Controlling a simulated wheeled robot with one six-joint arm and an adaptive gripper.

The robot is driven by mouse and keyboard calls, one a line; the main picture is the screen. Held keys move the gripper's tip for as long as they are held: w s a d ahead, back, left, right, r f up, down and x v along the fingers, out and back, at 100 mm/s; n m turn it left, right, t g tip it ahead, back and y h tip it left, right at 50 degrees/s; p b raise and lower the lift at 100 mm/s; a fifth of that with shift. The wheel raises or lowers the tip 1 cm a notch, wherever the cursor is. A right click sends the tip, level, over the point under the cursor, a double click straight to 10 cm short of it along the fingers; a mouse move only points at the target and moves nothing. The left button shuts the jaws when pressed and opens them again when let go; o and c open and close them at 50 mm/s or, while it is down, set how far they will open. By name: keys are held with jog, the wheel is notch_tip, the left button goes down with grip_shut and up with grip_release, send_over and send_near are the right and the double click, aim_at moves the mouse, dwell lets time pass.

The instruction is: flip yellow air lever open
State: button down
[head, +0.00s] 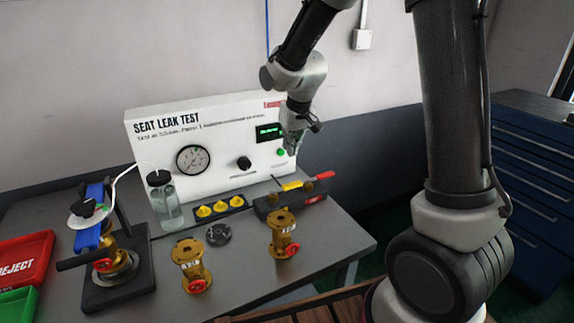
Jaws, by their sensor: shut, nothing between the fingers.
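A small yellow bar (291,186), which looks like the yellow air lever, lies low at the right front of the white seat leak test panel (150,125), just behind a dark block (290,203). Its exact position and mounting are too small to tell. My gripper (291,148) is shut and empty. It hangs in front of the panel's right side, near the green display and green light, and appears above the yellow bar and apart from it.
A red-handled piece (325,175) lies right of the yellow bar. Brass valves (282,235) stand on the grey table (235,275). Yellow cones sit in a dark tray (219,212). A glass bottle (168,207), clamp fixture (108,262) and red reject bin (22,262) are at left.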

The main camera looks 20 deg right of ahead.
aim_at(286, 187)
jog(key=shift+w+a+r, duration=0.1)
jog(key=shift+w, duration=0.15)
jog(key=x, duration=1)
jog(key=shift+s+d+r, duration=0.1)
jog(key=shift+s, duration=0.5)
jog(key=shift+s+d+r, duration=0.1)
jog(key=shift+s, duration=0.55)
jog(key=shift+s+d+f, duration=0.1)
jog(key=shift+s+f, duration=0.05)
jog(key=shift+s, duration=0.55)
jog(key=shift+d, duration=0.1)
